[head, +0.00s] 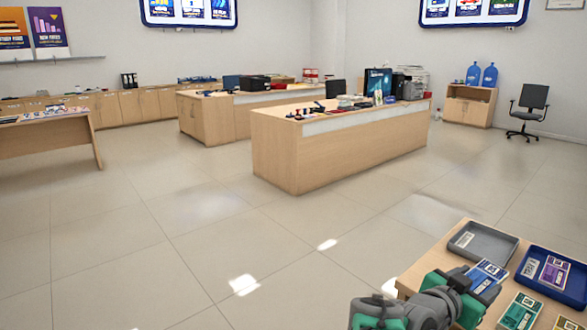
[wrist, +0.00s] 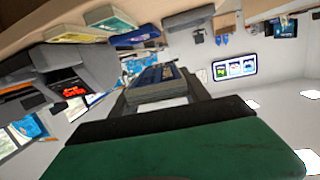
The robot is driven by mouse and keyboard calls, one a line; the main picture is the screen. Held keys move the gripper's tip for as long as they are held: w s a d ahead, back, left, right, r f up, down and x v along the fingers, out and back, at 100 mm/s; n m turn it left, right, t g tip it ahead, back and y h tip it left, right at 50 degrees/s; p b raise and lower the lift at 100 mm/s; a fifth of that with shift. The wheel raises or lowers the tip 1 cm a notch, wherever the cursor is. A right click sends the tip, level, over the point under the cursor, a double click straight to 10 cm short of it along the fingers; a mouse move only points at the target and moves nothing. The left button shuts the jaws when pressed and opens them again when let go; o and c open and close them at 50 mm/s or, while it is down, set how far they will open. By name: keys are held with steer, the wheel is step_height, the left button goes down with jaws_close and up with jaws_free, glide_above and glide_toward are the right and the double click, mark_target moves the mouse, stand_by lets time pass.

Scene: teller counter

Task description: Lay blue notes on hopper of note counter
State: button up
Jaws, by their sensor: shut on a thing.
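My gripper (head: 472,282) is at the bottom right of the head view, over the near counter. It is shut on the blue notes (head: 488,272), a banded bundle with a white and blue face. In the wrist view the blue notes (wrist: 154,77) stick out beyond the fingers. A grey machine with a red lit display, seemingly the note counter (wrist: 98,62), stands at the left of the wrist view, beside and apart from the notes. Its hopper cannot be made out clearly. The note counter does not show in the head view.
Open floor (head: 200,250) lies to the left, with desks beyond.

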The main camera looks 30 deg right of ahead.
steer(key=w+a+n+t+y, duration=0.3)
steer(key=w+a+n+t, duration=0.5)
steer(key=w+a, duration=1.2)
steer(key=w+a+n+t+y, duration=0.3)
steer(key=w+a+t+y, duration=0.15)
steer(key=a, duration=0.75)
steer(key=w+a+n+t+y, duration=0.35)
steer(key=w+a, duration=0.25)
steer(key=a, duration=0.7)
step_height(320, 180, up, 13)
steer(key=s+n+y+p, duration=0.2)
steer(key=y+p, duration=0.3)
steer(key=p, duration=1.6)
steer(key=shift+d+n, duration=0.45)
steer(key=shift+n, duration=0.3)
steer(key=shift+s, duration=0.1)
